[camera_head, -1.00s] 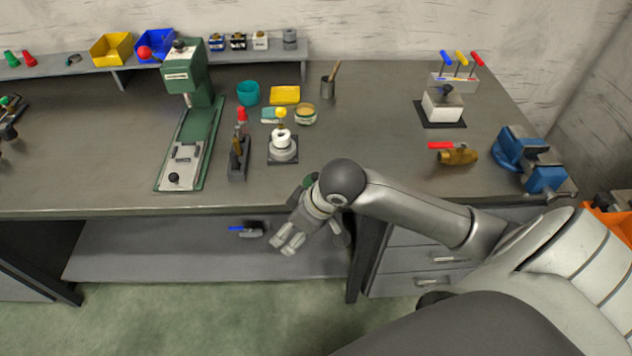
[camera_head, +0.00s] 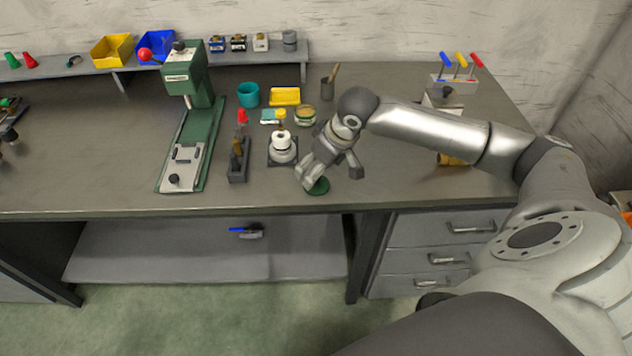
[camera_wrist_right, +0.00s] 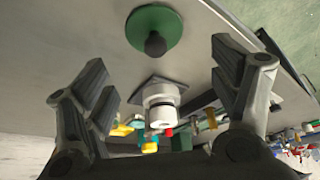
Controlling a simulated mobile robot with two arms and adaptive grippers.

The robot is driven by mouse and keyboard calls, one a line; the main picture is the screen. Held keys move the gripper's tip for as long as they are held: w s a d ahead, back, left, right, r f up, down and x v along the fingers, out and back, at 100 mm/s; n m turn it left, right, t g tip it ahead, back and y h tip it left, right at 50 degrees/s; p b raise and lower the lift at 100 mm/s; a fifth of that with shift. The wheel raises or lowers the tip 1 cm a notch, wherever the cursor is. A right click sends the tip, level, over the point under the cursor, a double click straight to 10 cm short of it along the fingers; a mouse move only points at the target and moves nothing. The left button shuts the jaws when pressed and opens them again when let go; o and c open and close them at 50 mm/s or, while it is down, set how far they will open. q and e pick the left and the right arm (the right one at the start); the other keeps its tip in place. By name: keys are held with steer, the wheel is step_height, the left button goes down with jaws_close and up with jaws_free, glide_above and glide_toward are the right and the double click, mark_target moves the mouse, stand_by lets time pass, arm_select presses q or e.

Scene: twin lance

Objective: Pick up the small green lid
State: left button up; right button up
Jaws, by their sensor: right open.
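The small green lid (camera_head: 318,186) lies on the workbench near its front edge, just below my right gripper in the head view. In the right wrist view the green lid (camera_wrist_right: 155,30) is a round disc with a dark knob, at the top of the picture and beyond the fingertips. My right gripper (camera_head: 330,178) is over the bench, and the wrist view shows its fingers (camera_wrist_right: 165,75) spread wide with nothing between them. The lid looks apart from the fingers. My left gripper is not in view.
A white and grey cylindrical device (camera_head: 283,146) stands on a dark plate just left of my right gripper. A dark tool holder (camera_head: 238,162) and a green press (camera_head: 200,130) are farther left. A jar (camera_head: 305,116) stands behind. The bench front right of the lid is clear.

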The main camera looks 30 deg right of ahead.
steer(key=x, duration=0.4)
steer(key=shift+s+d+f+p, duration=0.2)
steer(key=shift+f+p, duration=0.05)
steer(key=shift+p, duration=0.15)
steer(key=shift+w+f, duration=0.25)
steer(key=shift+f, duration=0.2)
steer(key=c, duration=1)
steer(key=shift+r, duration=0.1)
steer(key=shift+c, duration=0.2)
